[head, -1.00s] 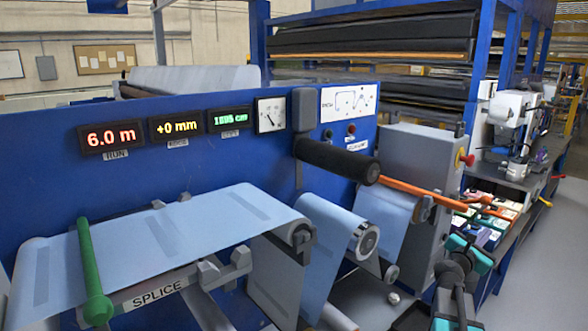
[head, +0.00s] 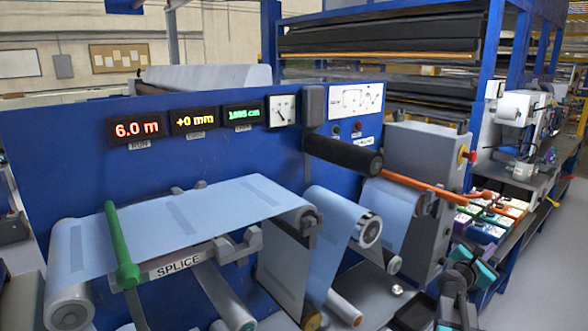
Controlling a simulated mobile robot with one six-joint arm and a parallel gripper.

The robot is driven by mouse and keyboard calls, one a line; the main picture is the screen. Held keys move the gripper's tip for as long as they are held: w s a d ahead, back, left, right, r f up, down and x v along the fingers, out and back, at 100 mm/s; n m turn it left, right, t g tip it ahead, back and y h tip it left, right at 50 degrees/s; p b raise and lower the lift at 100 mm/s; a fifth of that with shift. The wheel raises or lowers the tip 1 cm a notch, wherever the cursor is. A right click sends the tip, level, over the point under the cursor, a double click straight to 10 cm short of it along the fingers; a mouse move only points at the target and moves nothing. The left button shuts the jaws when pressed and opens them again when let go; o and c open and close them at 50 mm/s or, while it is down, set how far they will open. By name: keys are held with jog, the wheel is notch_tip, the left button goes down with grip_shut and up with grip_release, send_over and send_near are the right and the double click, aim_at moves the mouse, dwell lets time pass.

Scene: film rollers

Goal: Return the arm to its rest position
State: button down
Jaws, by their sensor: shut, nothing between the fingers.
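My gripper (head: 466,254) shows at the lower right of the head view, at the end of my dark arm with teal parts. It is shut, and I see nothing held in it. It stands in front of the grey cabinet and the bench, seemingly apart from both. The small finger details are hard to make out, and the lower arm is cut off by the bottom edge.
A blue film machine (head: 60,165) fills the left and middle, with a splice table (head: 225,205), a green bar (head: 121,247) and a black roller (head: 343,154). An orange lever (head: 425,187) sticks out right. A bench (head: 530,180) stands at right; grey floor beyond it is clear.

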jog(key=s+a+f+m+g+y, duration=0.3)
jog(key=a+f, duration=0.4)
jog(key=f, duration=0.6)
jog(key=s+a+f+m+g+y, duration=0.15)
jog(key=s+a+f+m, duration=0.25)
jog(key=a+f, duration=0.6)
jog(key=s+a+f+m+g+y, duration=0.25)
jog(key=a+f+m, duration=0.2)
jog(key=f, duration=1.05)
jog(key=s+a+f+m+g+y, duration=0.2)
jog(key=s+a+f, duration=0.3)
jog(key=s+a, duration=0.4)
jog(key=s+a+f+m+g+y, duration=0.3)
jog(key=s+a+f, duration=0.3)
jog(key=s+a, duration=0.4)
jog(key=s+a+f+m+g+y, duration=0.2)
jog(key=s+a+f, duration=0.4)
jog(key=s+a, duration=0.3)
jog(key=shift+s+a+f+m+g+y, duration=0.25)
jog(key=shift+s+a+m+g+y, duration=0.15)
jog(key=shift+s+m+y, duration=0.25)
